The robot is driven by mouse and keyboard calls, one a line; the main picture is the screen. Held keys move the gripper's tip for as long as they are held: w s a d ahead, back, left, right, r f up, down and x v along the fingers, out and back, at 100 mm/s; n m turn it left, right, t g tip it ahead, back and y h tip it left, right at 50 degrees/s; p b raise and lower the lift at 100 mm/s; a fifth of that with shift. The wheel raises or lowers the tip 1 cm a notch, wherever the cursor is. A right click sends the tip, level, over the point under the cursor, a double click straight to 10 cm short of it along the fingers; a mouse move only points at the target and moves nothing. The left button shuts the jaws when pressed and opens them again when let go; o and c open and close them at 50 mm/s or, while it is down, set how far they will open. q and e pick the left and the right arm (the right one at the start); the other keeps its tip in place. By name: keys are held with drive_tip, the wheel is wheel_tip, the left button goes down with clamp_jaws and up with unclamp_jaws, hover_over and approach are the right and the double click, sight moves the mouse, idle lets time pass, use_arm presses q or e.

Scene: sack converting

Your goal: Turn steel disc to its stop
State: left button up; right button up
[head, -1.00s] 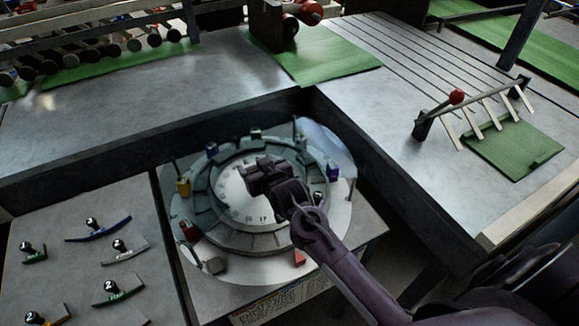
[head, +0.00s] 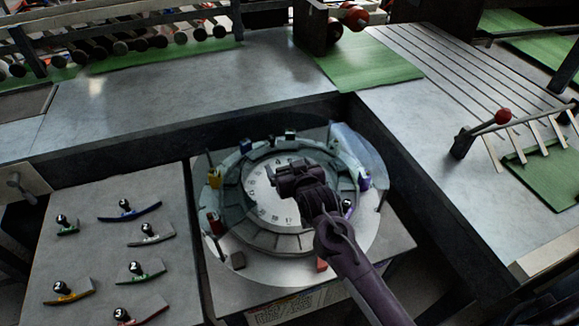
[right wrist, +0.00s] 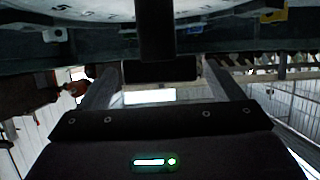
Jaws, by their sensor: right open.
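The steel disc (head: 265,196) is round, with numbers printed on its pale face. It sits in the middle of a round fixture with a ring of grey segments (head: 272,241) and small coloured blocks around it. My right gripper (head: 290,172) is over the upper right part of the disc in the head view and hides some of it. Its jaws are open. I cannot tell whether it touches the disc. In the right wrist view the numbered disc edge (right wrist: 95,14) shows at the top. My left gripper is not in view.
A grey panel (head: 95,250) at the left holds several black-knobbed coloured segments. A dark raised frame (head: 110,165) borders the fixture at the back and right. A red-knobbed rack (head: 503,117) stands at the right. The back table surface (head: 180,85) is mostly clear.

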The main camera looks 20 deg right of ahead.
drive_tip(key=b+v, duration=0.1)
drive_tip(key=v, duration=0.6)
drive_tip(key=shift+s+f, duration=0.1)
drive_tip(key=shift+s, duration=0.05)
idle(0.3)
